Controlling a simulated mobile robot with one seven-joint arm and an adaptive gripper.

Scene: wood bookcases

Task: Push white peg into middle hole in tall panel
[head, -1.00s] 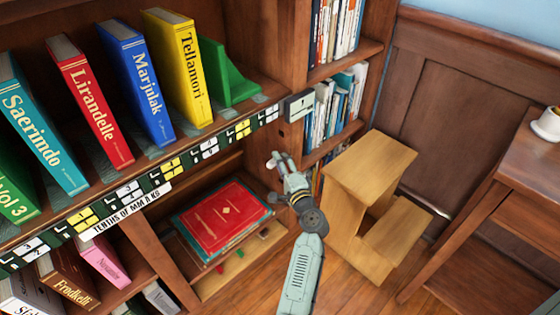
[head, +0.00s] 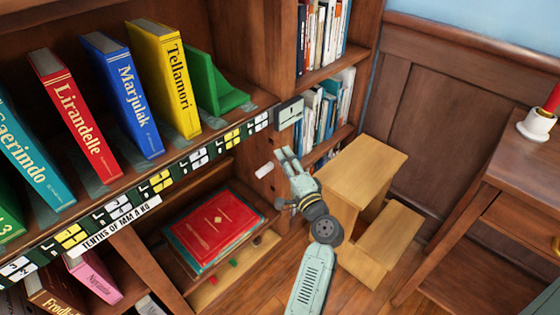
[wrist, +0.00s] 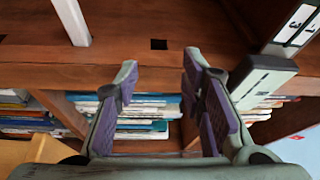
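The tall panel (head: 287,60) is the upright wooden end of the bookcase. The white peg (head: 264,170) sticks out from its lower part in the head view; how deep it sits I cannot tell. In the wrist view the white peg (wrist: 72,18) is at the upper left, apart from my fingers. A dark square hole (wrist: 158,44) shows in the wood between the peg and the grey switch box. My gripper (head: 281,178) is to the right of the peg. In the wrist view my gripper (wrist: 160,65) has its fingers apart with nothing between them.
The grey box (head: 289,112) is fixed at the shelf's front edge above the peg. A wooden step stool (head: 368,165) stands right of my arm. A red book (head: 215,225) lies on the low shelf to the left. Small books fill the shelves behind.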

